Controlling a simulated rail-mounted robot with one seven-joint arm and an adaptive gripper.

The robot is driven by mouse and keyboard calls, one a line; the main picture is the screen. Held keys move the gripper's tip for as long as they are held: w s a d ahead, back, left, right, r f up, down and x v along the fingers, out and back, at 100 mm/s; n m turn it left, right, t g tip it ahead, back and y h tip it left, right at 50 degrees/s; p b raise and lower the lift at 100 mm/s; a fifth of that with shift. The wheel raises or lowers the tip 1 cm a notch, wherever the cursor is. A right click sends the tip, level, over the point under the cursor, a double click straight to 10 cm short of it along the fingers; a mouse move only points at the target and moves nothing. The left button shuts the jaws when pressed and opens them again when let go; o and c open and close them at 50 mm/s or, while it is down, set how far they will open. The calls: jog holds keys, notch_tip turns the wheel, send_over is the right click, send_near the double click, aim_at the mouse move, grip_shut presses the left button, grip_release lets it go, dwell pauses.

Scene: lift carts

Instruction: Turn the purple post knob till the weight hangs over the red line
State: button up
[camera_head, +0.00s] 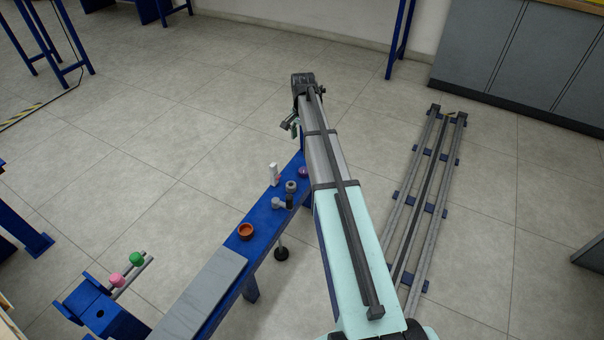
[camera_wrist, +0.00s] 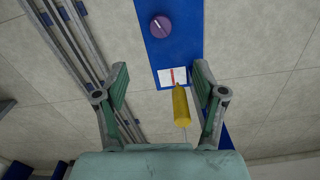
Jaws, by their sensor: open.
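The purple knob (camera_wrist: 161,27) has a pale mark on its top and sits on the blue beam in the wrist view. It shows partly beside my arm in the head view (camera_head: 303,171). Nearer my gripper is a white card (camera_wrist: 166,77) with a short red line (camera_wrist: 172,76). A yellow weight (camera_wrist: 181,109) with a pointed tip appears beside the card, its tip a little right of the red line. My gripper (camera_wrist: 160,68) is open and empty, its fingers apart. The knob lies beyond the fingertips in the picture, not between them. In the head view my gripper (camera_head: 290,125) is small.
On the blue bench (camera_head: 262,213) stand an orange cup (camera_head: 245,232), grey fittings (camera_head: 279,203) and a white piece (camera_head: 274,174). Pink (camera_head: 117,280) and green (camera_head: 136,258) knobs are at the lower left. Grey rails (camera_head: 430,200) lie on the floor at right.

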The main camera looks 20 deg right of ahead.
aim_at(304, 170)
jog(key=f+b, duration=0.1)
jog(key=f, duration=0.4)
jog(key=f+b, duration=0.1)
jog(key=f, duration=0.5)
jog(key=f+b, duration=0.1)
jog(key=f, duration=0.4)
jog(key=shift+w+d+f, duration=0.2)
jog(key=shift+d+f, duration=0.1)
jog(key=shift+f, duration=0.1)
jog(key=c, duration=1.1)
